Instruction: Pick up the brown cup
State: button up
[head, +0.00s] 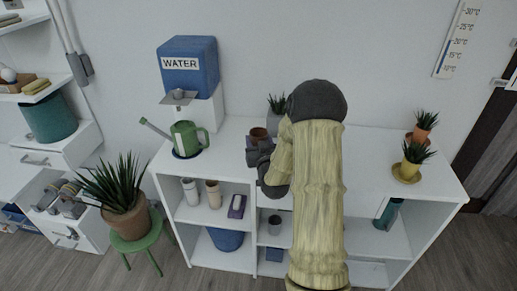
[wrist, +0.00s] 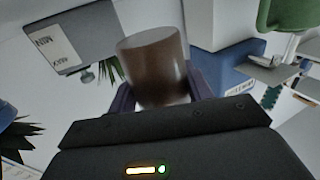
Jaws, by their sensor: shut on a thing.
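The brown cup (head: 259,133) is at the far end of my gripper, over the middle of the white shelf desk's top (head: 228,140). It also shows large in the wrist view (wrist: 153,62), between the two dark fingers. My gripper (head: 259,148) is shut on the cup, with a finger at each side of it (wrist: 162,88). The lower part of the cup is hidden behind the gripper. I cannot tell whether the cup touches the desk top.
A green watering can (head: 188,138) stands left of the gripper, near a blue water tank (head: 188,66). A grey potted plant (head: 276,115) is close behind the cup. Yellow (head: 410,168) and orange (head: 420,130) potted plants stand at the right. My arm hides the desk's middle.

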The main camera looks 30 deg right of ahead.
notch_tip(320, 180, up, 6)
jog(key=shift+f, duration=0.25)
jog(key=shift+f, duration=0.1)
dwell(0.4)
